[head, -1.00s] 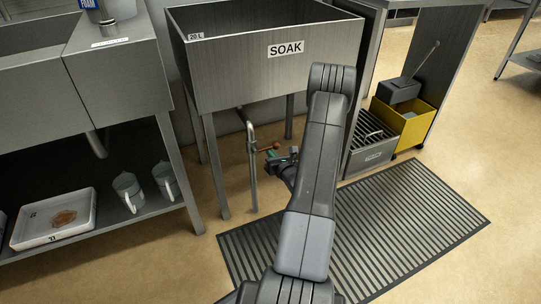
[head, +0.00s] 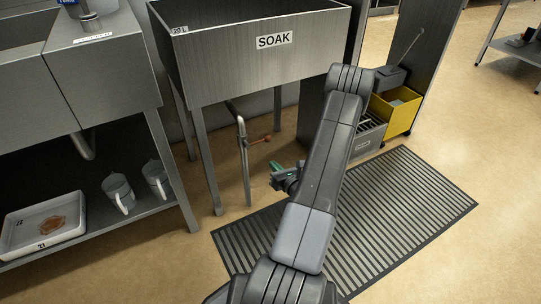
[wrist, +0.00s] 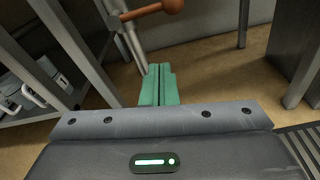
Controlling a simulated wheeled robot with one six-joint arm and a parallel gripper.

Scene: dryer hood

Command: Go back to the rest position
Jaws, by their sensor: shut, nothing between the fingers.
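My gripper (head: 279,175) is beside the drain pipe under the SOAK sink, low and to the right of the pipe's orange-handled valve (head: 262,140). A gap shows between the fingers and the handle. In the wrist view the green fingers (wrist: 158,85) are pressed together with nothing between them. The orange handle with its round knob (wrist: 150,11) shows beyond them at the top. My arm reaches forward over the floor mat.
The SOAK sink (head: 215,70) stands above on metal legs. A ribbed mat (head: 400,205) lies right of my arm. A yellow bin (head: 400,112) is at the back right. A shelf with jugs (head: 118,190) and a white tray (head: 45,225) is at the left.

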